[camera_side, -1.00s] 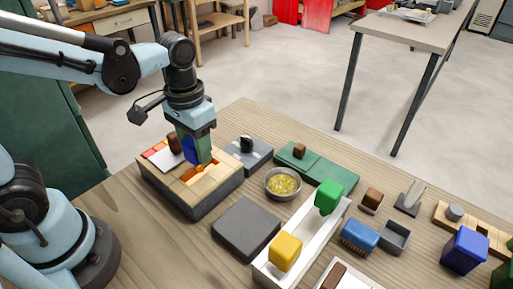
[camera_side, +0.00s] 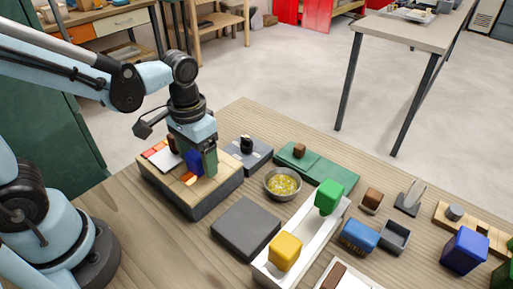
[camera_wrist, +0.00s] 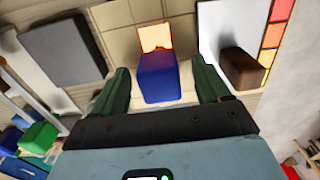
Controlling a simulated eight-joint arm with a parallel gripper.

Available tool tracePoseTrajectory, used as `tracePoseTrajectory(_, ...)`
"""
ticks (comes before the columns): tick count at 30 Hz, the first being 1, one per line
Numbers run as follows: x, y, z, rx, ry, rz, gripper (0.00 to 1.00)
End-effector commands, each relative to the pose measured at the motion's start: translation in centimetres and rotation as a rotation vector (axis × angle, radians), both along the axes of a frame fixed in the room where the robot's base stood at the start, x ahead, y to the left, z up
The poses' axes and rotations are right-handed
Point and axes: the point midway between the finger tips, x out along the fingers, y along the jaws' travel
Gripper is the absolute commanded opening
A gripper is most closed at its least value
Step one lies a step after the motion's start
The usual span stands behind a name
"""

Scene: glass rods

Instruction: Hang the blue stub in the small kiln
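The small kiln (camera_side: 222,178) is a tan brick block on a dark base, with a glowing orange opening in its top. The blue stub (camera_side: 194,163) stands upright at this opening, partly hidden by a finger in the side view. In the wrist view the blue stub (camera_wrist: 158,80) sits between my fingers, with the orange glow (camera_wrist: 154,38) showing just beyond it. My gripper (camera_wrist: 164,88) is open, with a gap on each side of the stub. In the side view my gripper (camera_side: 194,160) is low over the kiln top. How deep the stub sits is hidden.
A brown stub (camera_wrist: 242,68) stands on a white plate beside the opening, near an orange-red strip (camera_wrist: 278,35). A grey slab (camera_side: 246,228), a bowl of yellow bits (camera_side: 283,184) and a white tray (camera_side: 262,268) with green and yellow blocks stand to the right.

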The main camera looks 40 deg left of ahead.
Motion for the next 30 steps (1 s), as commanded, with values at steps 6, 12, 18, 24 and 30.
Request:
tracePoseTrajectory(6, 0.0, 0.0, 0.0, 0.0, 0.0, 0.0, 0.76)
tracePoseTrajectory(12, 0.0, 0.0, 0.6, 0.0, 0.0, 0.0, 0.76)
tracePoseTrajectory(18, -0.1, 0.0, 2.7, 0.0, 0.0, 0.0, 0.76)
tracePoseTrajectory(24, 0.0, 0.0, 5.5, 0.0, 0.0, 0.0, 0.76)
tracePoseTrajectory(30, 0.0, 0.0, 8.4, 0.0, 0.0, 0.0, 0.76)
